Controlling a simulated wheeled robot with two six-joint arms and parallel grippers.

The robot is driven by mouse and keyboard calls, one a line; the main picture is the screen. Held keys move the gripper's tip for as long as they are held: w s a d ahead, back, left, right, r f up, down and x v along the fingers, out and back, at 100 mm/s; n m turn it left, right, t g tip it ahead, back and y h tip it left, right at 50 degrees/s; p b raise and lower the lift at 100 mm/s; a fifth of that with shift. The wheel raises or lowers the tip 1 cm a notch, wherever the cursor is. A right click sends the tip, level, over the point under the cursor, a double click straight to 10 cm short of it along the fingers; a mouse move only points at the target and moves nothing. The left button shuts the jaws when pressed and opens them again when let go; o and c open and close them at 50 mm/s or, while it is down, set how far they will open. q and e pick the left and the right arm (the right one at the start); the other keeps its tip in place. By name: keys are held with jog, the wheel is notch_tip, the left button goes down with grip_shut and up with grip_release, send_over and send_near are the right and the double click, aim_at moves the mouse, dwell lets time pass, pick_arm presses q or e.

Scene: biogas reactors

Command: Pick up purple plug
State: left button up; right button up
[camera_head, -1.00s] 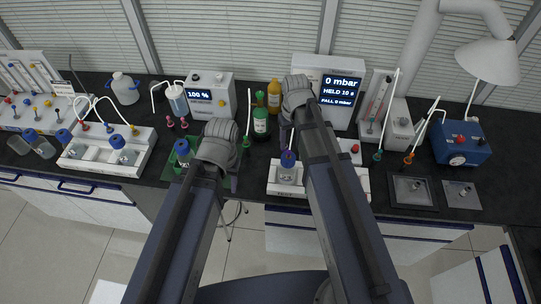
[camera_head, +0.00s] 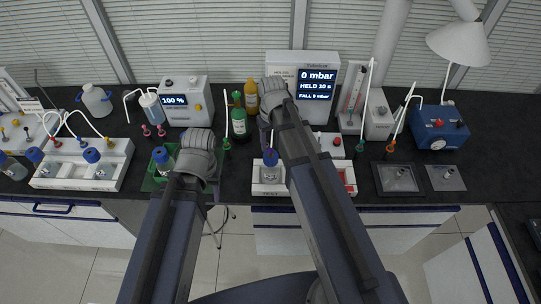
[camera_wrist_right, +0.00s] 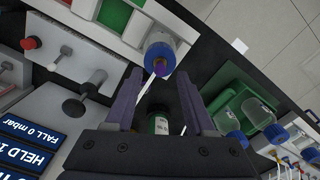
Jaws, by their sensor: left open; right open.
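The purple plug (camera_wrist_right: 161,68) shows in the right wrist view as a small purple tip on a white tube, seen in front of a blue-capped bottle (camera_wrist_right: 160,49). My right gripper (camera_wrist_right: 159,84) is open, with one dark purple finger on each side of the tube and the plug near the fingertips. I see no contact between fingers and plug.
A green bottle (camera_head: 238,122) and an orange bottle (camera_head: 251,97) stand close to my right wrist. The pressure display unit (camera_head: 317,66) is behind it. The green tray (camera_head: 150,184) lies at the left wrist. Several tubes with coloured plugs crowd the bench.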

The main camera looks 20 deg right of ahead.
aim_at(271, 149)
jog(key=f+b, duration=0.2)
jog(key=f, duration=0.1)
jog(key=f+b, duration=0.1)
jog(key=b, duration=0.1)
jog(key=shift+w+f, duration=0.25)
jog(key=shift+f, duration=0.05)
jog(key=shift+r, duration=0.1)
jog(key=shift+c, duration=0.4)
grip_shut()
